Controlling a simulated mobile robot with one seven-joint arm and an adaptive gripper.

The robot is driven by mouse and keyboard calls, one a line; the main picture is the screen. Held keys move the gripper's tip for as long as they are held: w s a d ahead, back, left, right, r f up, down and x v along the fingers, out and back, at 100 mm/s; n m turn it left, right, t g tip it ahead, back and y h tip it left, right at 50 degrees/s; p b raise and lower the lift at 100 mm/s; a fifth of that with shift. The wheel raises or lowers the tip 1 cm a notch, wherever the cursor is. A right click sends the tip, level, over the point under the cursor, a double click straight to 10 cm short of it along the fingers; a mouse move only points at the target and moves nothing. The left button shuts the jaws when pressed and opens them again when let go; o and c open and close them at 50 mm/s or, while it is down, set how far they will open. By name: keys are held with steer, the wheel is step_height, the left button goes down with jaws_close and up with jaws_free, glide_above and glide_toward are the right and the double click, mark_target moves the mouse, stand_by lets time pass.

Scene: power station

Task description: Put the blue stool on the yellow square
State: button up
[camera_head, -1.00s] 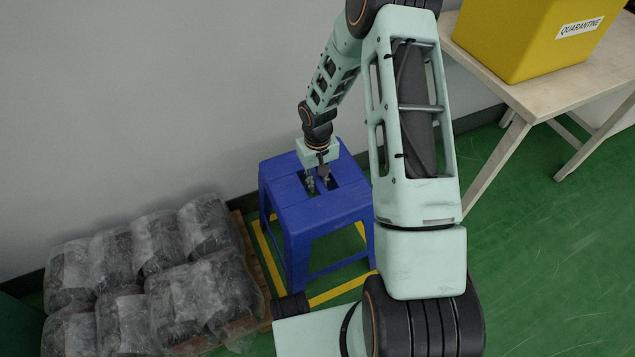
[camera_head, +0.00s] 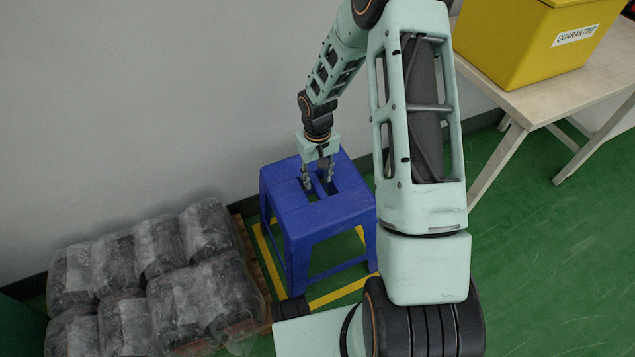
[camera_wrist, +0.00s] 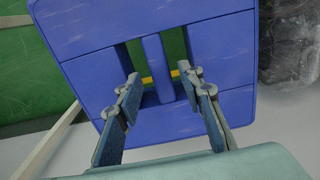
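The blue stool (camera_head: 312,212) stands upright on the floor beside the wall, within the yellow square (camera_head: 270,255), whose outline shows at its left, front and right. The far side of the outline and the far legs are hidden. My gripper (camera_head: 318,182) is open over the seat, its fingers apart at the two slots. In the wrist view, the fingers (camera_wrist: 159,75) lie on either side of the seat's central bar (camera_wrist: 156,62), clear of it. Yellow line shows through the slots. Whether the fingertips are still slightly inside the slots I cannot tell.
Plastic-wrapped dark bundles (camera_head: 185,275) sit on a wooden pallet (camera_head: 250,270) close to the left of the square. A wooden table (camera_head: 540,98) with a yellow quarantine box (camera_head: 520,45) stands at the right. Green floor (camera_head: 555,260) is clear at the lower right.

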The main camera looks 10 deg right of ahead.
step_height(320, 180, up, 7)
steer(key=p, duration=0.1)
steer(key=shift+r+p, duration=0.2)
steer(key=shift+p, duration=0.1)
